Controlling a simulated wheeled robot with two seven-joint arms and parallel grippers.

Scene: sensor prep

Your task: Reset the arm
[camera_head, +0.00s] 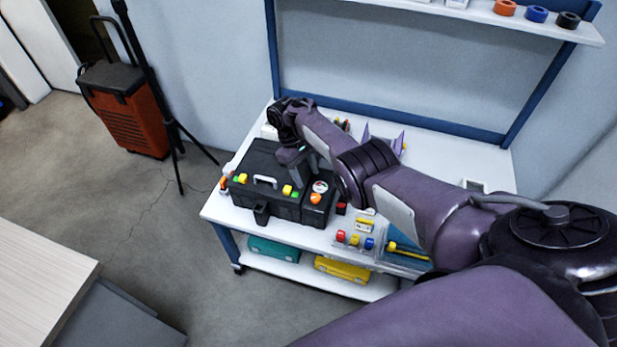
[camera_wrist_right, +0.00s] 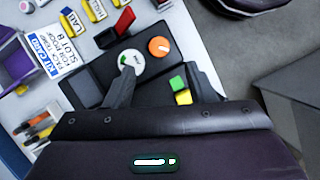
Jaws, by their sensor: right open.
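My right arm reaches in from the right over the white workbench (camera_head: 222,212). My right gripper (camera_head: 306,170) points down above a black case (camera_head: 258,166); its fingers are apart with nothing held between them. In the right wrist view, the open fingers (camera_wrist_right: 166,78) frame a dark panel with a white round dial (camera_wrist_right: 131,62) and an orange knob (camera_wrist_right: 159,46). A green block (camera_wrist_right: 177,83) and a yellow block (camera_wrist_right: 183,97) sit by the right finger. My left gripper is not in view.
Red, yellow and blue small parts (camera_head: 355,241) lie near the bench's front edge. Purple holders (camera_head: 385,140) stand behind my forearm. Teal (camera_head: 273,249) and yellow (camera_head: 342,269) cases sit on the lower shelf. An orange wheeled case (camera_head: 132,122) and tripod stand left; the floor between is clear.

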